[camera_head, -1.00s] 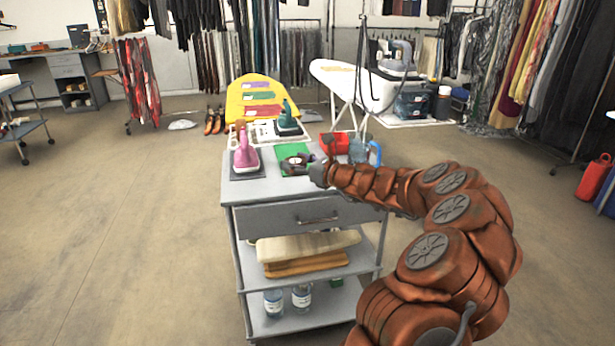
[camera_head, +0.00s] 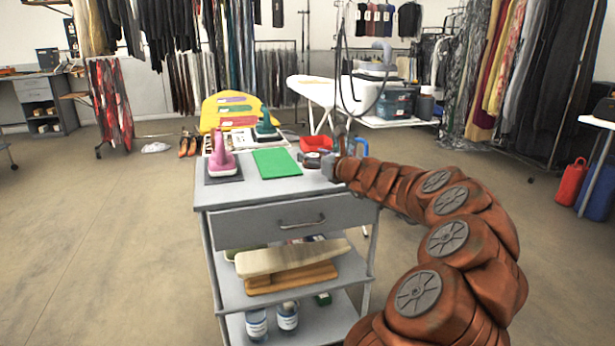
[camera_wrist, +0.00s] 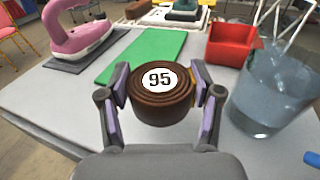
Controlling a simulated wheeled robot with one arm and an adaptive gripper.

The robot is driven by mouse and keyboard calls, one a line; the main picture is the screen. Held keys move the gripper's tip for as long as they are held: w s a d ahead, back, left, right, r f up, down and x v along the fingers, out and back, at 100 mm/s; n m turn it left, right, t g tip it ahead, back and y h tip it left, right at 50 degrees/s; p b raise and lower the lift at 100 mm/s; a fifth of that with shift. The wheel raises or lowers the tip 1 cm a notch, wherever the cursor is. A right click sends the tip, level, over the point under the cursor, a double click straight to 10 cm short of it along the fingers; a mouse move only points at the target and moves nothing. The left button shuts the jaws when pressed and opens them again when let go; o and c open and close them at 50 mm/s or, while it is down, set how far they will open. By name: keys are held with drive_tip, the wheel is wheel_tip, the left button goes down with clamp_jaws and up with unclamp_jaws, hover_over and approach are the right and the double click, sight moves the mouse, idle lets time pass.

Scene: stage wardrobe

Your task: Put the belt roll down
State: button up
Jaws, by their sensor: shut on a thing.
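The belt roll (camera_wrist: 160,103) is a dark brown coil with a round white label reading 95. In the wrist view my gripper (camera_wrist: 162,98) is shut on it, one finger on each side. It looks upright, over or on the grey trolley top (camera_wrist: 60,110); I cannot tell whether it touches the surface. In the head view my gripper (camera_head: 329,164) is over the right part of the trolley top (camera_head: 250,192), and the roll is small and partly hidden there. A green mat (camera_head: 277,163) lies bare to the left of it, also seen in the wrist view (camera_wrist: 145,55).
A pink iron (camera_head: 222,158) stands on a dark pad at the left. A red bin (camera_wrist: 232,47) is behind the roll and a clear jug (camera_wrist: 270,98) with a blue handle stands close at its right. The trolley top in front of the mat is free.

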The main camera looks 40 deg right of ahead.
sight(314, 169)
drive_tip(key=shift+f+b, duration=0.85)
drive_tip(key=shift+f, duration=1.3)
drive_tip(key=o, duration=1.2)
drive_tip(key=shift+s+r, duration=0.15)
drive_tip(key=s+a+p, duration=0.1)
drive_tip(key=s+p, duration=0.2)
drive_tip(key=s, duration=0.8)
drive_tip(key=shift+s+r, duration=0.25)
drive_tip(key=shift+s, duration=0.05)
